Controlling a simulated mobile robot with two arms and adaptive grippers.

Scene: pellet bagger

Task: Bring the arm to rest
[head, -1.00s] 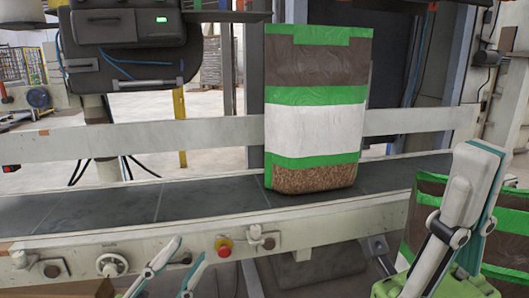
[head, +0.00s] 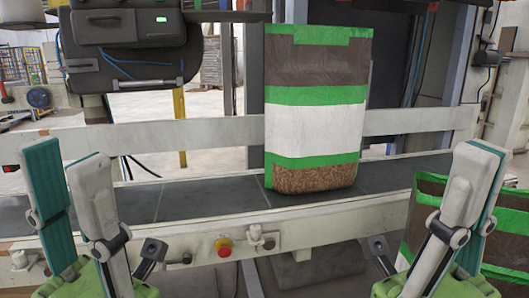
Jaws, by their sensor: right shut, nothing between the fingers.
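My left gripper (head: 66,156) is raised at the left, in front of the conveyor. Its two fingers stand upright and apart, with nothing between them. My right gripper (head: 482,150) is upright at the right edge, its fingers closed together and empty. A tall filled bag (head: 316,130), brown, green and white with pellets showing at its bottom, stands upright on the dark conveyor belt (head: 215,195). Both grippers are clear of this bag. The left gripper hides part of the conveyor's left end.
A second bag of similar colours (head: 425,215) is low at the right, partly hidden behind my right gripper. A red emergency button (head: 224,247) sits on the conveyor's front side. A pale guard rail (head: 200,136) runs behind the belt. A dark machine (head: 125,45) hangs at upper left.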

